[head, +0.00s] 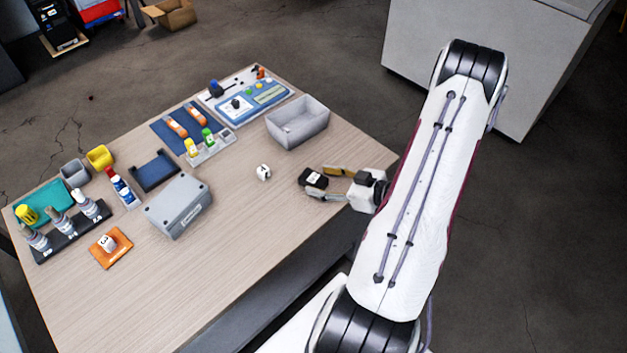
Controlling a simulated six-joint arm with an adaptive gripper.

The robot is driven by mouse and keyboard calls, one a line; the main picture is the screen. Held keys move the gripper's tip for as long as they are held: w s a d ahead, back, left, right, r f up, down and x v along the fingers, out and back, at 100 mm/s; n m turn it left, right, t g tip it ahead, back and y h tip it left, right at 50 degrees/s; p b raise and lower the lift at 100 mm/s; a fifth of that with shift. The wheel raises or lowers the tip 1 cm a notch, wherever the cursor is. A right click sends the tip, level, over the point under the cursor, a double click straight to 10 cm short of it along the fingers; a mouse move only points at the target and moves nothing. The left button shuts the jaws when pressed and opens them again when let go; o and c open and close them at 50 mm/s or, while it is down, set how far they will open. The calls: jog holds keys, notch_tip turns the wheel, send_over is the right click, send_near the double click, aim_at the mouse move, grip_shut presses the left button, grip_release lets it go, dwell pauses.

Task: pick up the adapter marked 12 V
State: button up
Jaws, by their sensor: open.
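A small black block with a white label (315,177) is at the right part of the table, right at the tips of my gripper (322,181). Its marking is too small to read, so I cannot tell whether it is the 12 V adapter. My gripper reaches in from the right, low over the table, with its fingers apart and pointing left. I cannot tell whether the fingers touch the block. A small white block with dark marks (263,172) stands on bare table to the left; its marking is also unreadable.
A grey open bin (298,127) stands behind my gripper. A grey lidded box (179,206) is further left. Beyond are a blue mat (168,139), a dark blue tray (154,171) and a black rack with bottles (72,236). The table (235,240) is clear at its front.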

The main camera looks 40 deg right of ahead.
aim_at(315, 178)
jog(key=shift+x, duration=2.1)
jog(key=shift+d, duration=0.15)
jog(key=c, duration=1.3)
